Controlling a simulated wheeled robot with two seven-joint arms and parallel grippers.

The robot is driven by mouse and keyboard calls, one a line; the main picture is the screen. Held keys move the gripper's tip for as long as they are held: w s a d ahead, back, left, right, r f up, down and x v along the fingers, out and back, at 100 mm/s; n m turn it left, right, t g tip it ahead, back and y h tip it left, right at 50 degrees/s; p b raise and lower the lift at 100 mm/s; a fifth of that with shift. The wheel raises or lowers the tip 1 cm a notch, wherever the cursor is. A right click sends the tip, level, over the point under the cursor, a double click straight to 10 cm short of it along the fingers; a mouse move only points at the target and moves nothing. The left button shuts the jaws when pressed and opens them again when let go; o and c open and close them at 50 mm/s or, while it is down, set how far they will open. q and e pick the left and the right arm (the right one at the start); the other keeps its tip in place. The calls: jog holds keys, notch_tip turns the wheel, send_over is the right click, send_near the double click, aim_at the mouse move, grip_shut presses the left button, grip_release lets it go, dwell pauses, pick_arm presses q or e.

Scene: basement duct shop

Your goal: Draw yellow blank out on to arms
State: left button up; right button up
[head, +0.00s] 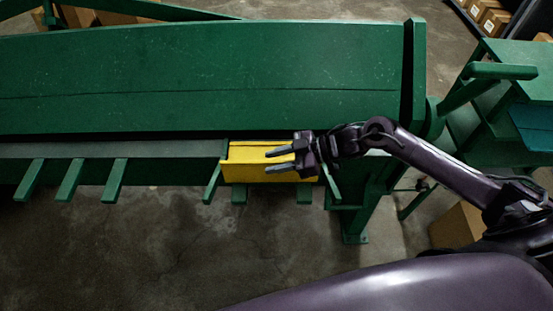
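The yellow blank (240,166) is a box-like yellow piece at the front edge of the green machine, near its right end. Its right part is hidden behind my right gripper. Green arms stick out from the machine's front edge: one (213,184) at the blank's left end, one (332,183) near its right end, and several farther left (69,180). My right gripper (268,162) points left across the blank in the picture, its two fingers apart with nothing seen between them. I cannot tell whether it touches the blank. My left gripper is not in view.
The long green machine (200,70) fills the upper middle. A green stand (495,90) with a blue-green panel is at the right. A cardboard box (458,225) sits on the floor at right. The concrete floor (120,250) in front is clear.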

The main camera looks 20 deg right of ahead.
jog(key=b+v, duration=0.1)
jog(key=v, duration=0.5)
jog(key=shift+s+d, duration=0.1)
jog(key=shift+d, duration=0.2)
jog(key=shift+s+d+r+b, duration=0.15)
jog(key=shift+d+r+b, duration=0.2)
jog(key=shift+d, duration=0.1)
jog(key=shift+s+f, duration=0.1)
